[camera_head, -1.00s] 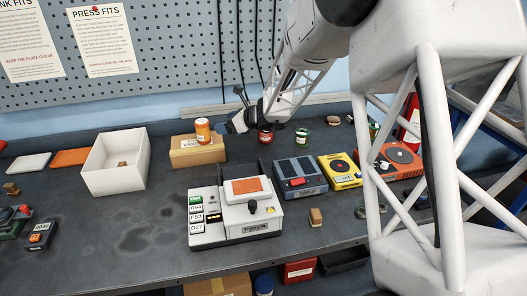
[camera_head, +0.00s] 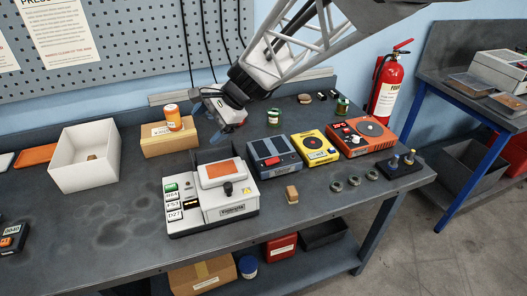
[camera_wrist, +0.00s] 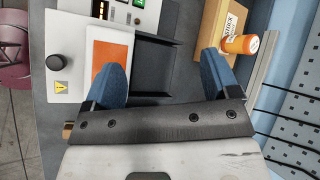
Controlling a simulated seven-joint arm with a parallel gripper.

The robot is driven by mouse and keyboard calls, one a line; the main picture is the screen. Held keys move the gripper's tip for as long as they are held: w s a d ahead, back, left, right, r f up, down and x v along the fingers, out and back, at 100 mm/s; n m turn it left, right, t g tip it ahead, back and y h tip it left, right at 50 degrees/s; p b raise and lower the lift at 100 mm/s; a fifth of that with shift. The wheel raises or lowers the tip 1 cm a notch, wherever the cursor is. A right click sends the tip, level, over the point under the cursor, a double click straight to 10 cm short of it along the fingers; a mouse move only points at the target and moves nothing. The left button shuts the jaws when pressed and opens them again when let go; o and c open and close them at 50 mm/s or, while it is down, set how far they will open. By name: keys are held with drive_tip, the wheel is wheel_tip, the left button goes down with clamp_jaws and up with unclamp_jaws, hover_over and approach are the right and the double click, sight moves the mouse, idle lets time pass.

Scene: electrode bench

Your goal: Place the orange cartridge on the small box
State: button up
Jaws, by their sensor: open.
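An orange cylinder with a white cap or band, apparently the cartridge (camera_head: 173,117), stands upright on a small cardboard box (camera_head: 168,144) at the back of the bench. In the wrist view the cylinder (camera_wrist: 240,43) and the box (camera_wrist: 213,28) show at the upper right, beyond my right-hand finger. My gripper (camera_head: 225,138) is to the right of the box in the head view, above the bench behind the grey-white machine. In the wrist view its blue fingers are spread, with nothing between them (camera_wrist: 160,72). It is apart from the cylinder.
The white machine (camera_head: 212,205) with an orange plate stands in front. A white open bin (camera_head: 85,160) is left of the box. Blue (camera_head: 274,160), yellow (camera_head: 316,148) and orange (camera_head: 358,138) devices stand to the right. A green jar (camera_head: 274,128) is near my gripper.

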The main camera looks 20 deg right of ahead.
drive_tip(key=s+d+n+h, duration=0.2)
drive_tip(key=s+d+n, duration=0.1)
drive_tip(key=s, duration=0.5)
drive_tip(key=s+d+n+h, duration=0.3)
drive_tip(key=s+n, duration=0.2)
drive_tip(key=s, duration=0.4)
drive_tip(key=s+d+n+h, duration=0.3)
drive_tip(key=s+d+n, duration=0.1)
drive_tip(key=s, duration=0.4)
drive_tip(key=shift+s+r, duration=0.2)
